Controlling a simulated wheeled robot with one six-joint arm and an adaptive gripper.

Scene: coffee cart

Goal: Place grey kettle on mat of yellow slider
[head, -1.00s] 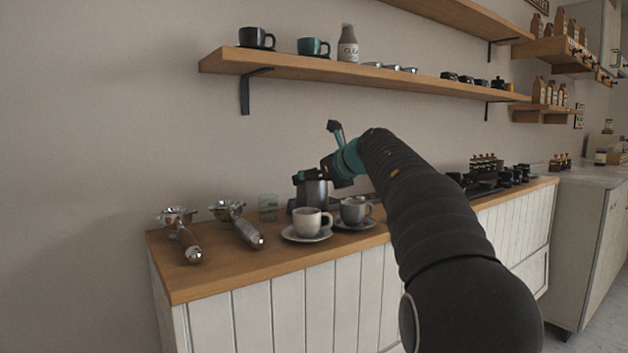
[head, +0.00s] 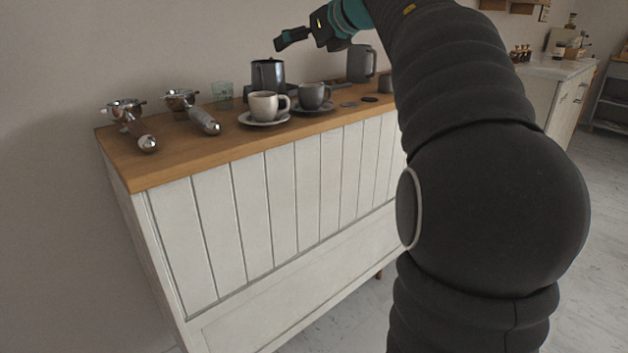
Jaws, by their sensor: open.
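A dark grey jug-like vessel (head: 267,76) stands on the wooden counter top behind the cups. A lighter grey vessel with a handle (head: 360,63) stands farther right, close to my arm. I cannot tell for sure which of them is the grey kettle. My gripper (head: 300,40) is open and empty, at the top of the picture above and between these two vessels, clear of the counter. I cannot make out a yellow slider or its mat; my arm hides the right part of the counter.
A white cup (head: 264,106) and a grey cup (head: 313,96) on saucers stand at the counter's front. Two portafilters (head: 134,124) (head: 192,108) lie at the left, near a glass (head: 222,95). Small dark discs (head: 369,98) lie right of the cups.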

